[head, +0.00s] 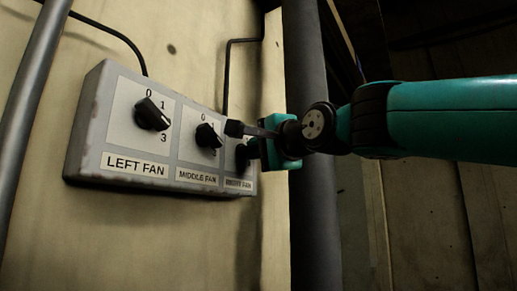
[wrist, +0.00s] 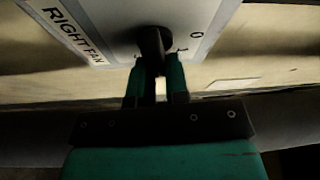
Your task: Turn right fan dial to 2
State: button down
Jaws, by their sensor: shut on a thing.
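The grey control box (head: 92,125) is mounted on the wall and carries three black dials. The right fan dial (head: 241,155) is at the box's right end, partly hidden by my gripper (head: 249,141). In the wrist view my gripper (wrist: 157,78) has its two fingers on either side of the right fan dial (wrist: 153,42), shut on it. The RIGHT FAN label (wrist: 75,35) and the marks 0 and 1 show there.
The left fan dial (head: 152,115) and middle fan dial (head: 208,136) sit left of my gripper. A dark vertical post (head: 305,60) stands just right of the box, behind my arm. A grey pipe (head: 32,90) runs along the left. Black cables rise from the box.

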jog(key=c, duration=1.1)
grip_release()
jog(key=b+v, duration=0.9)
jog(key=v, duration=0.8)
jog(key=shift+s+d, duration=0.15)
jog(key=shift+d, duration=0.05)
